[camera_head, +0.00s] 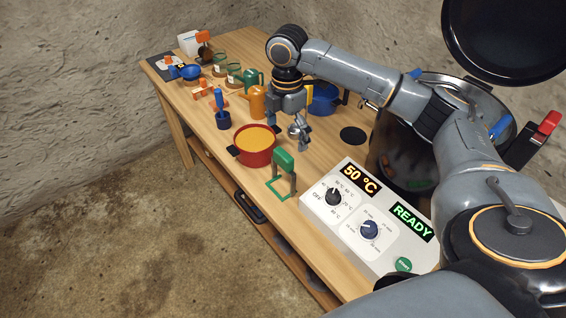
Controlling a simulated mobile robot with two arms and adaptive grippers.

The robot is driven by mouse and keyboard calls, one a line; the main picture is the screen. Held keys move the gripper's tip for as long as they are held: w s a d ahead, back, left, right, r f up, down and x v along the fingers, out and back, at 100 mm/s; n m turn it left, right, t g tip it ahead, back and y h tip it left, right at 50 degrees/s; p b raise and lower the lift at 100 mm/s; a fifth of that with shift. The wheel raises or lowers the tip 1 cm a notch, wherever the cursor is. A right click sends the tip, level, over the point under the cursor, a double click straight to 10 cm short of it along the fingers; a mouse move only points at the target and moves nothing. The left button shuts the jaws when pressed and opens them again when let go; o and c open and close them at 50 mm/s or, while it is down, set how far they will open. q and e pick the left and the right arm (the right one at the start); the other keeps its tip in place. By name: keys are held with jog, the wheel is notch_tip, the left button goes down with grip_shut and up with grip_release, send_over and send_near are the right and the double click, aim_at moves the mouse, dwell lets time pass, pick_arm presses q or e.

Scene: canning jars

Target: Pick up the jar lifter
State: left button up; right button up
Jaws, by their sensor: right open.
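A green-topped item with grey legs, which looks like the jar lifter (284,161), stands upright near the table's front edge, left of the control panel. A green frame lies around its foot. My right gripper (287,128) points down above the table, behind the green-topped item and apart from it. Its fingers are open, and I see nothing held between them. My left gripper is not in view.
A red pot (256,146) with orange contents stands left of the green-topped item. A white control panel (324,209) reads 50 °C and READY. A large dark pot (403,160) stands behind it, partly hidden by my arm. Several small vessels crowd the table's far left.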

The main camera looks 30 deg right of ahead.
aim_at(286, 154)
notch_tip(286, 154, down, 6)
jog(key=shift+f, duration=0.25)
jog(key=f, duration=0.1)
jog(key=f+p, duration=0.1)
jog(key=f, duration=0.2)
jog(key=shift+w+a+f+p, duration=0.1)
jog(key=shift+w+a+p, duration=0.1)
jog(key=shift+a+p, duration=0.15)
jog(key=shift+f, duration=0.6)
jog(key=c, duration=1)
jog(key=shift+r, duration=0.15)
jog(key=shift+c, duration=0.2)
jog(key=shift+r+b, duration=0.3)
jog(key=shift+r, duration=0.2)
jog(key=s+a+r+b, duration=0.2)
jog(key=s+a+r, duration=0.7)
jog(key=r, duration=0.3)
jog(key=shift+s+a, duration=0.25)
jog(key=shift+a, duration=0.45)
